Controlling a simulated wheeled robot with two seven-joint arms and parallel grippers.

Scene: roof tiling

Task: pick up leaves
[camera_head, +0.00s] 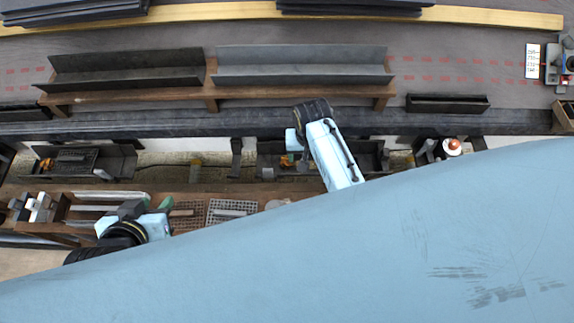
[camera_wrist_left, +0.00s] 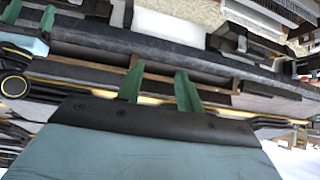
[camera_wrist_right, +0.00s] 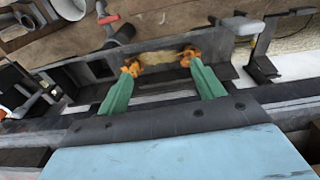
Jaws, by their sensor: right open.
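Orange-brown leaves (camera_head: 287,161) lie in the dark gutter (camera_head: 268,148) below the roof edge, at the middle of the head view. More orange bits (camera_head: 45,165) show in the gutter section at the left. In the right wrist view, orange leaves (camera_wrist_right: 190,55) sit close to both green fingertips of my right gripper (camera_wrist_right: 162,72), with a pale yellowish patch between them. The right fingers are apart; I cannot tell whether they touch the leaves. My left gripper (camera_head: 153,206) is at the lower left, over the bench. Its green fingers (camera_wrist_left: 158,84) are apart, with nothing seen between them.
Long grey channel pieces (camera_head: 303,75) lie on a wooden plank on the roof above. A white and orange container (camera_head: 452,147) stands right of the middle gutter. Mesh grids (camera_head: 232,211) lie on the bench near my left gripper. My pale blue body hides the lower right.

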